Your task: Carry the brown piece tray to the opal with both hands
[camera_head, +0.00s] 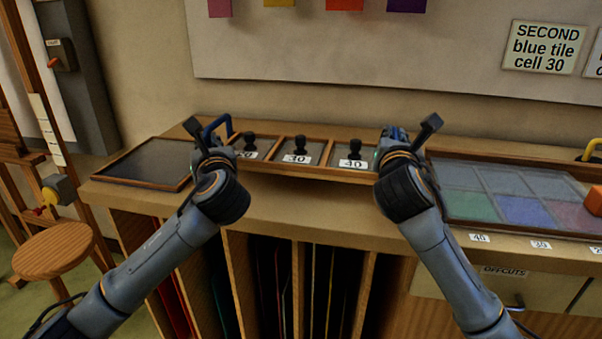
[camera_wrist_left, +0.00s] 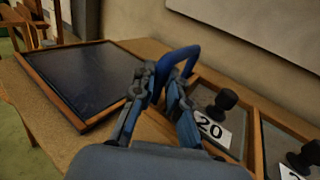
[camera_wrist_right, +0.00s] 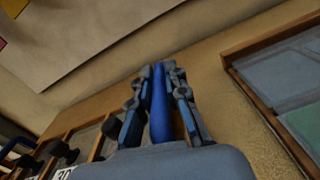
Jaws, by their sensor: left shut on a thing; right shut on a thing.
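The brown piece tray (camera_head: 322,174) is a wooden frame with three compartments. Each holds a dark piece with a black knob; labels read 20, 30 and 40. My left gripper (camera_head: 208,140) is shut on the blue handle (camera_wrist_left: 183,57) at the tray's left end. My right gripper (camera_head: 396,140) is shut on the blue handle (camera_wrist_right: 160,108) at the right end. The tray looks level, at the bench top; I cannot tell whether it touches. I cannot tell which thing is the opal.
A dark framed panel (camera_head: 147,163) lies left of the tray on the bench (camera_head: 300,210). A wall board (camera_head: 400,50) rises behind. A stool (camera_head: 53,249) stands left.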

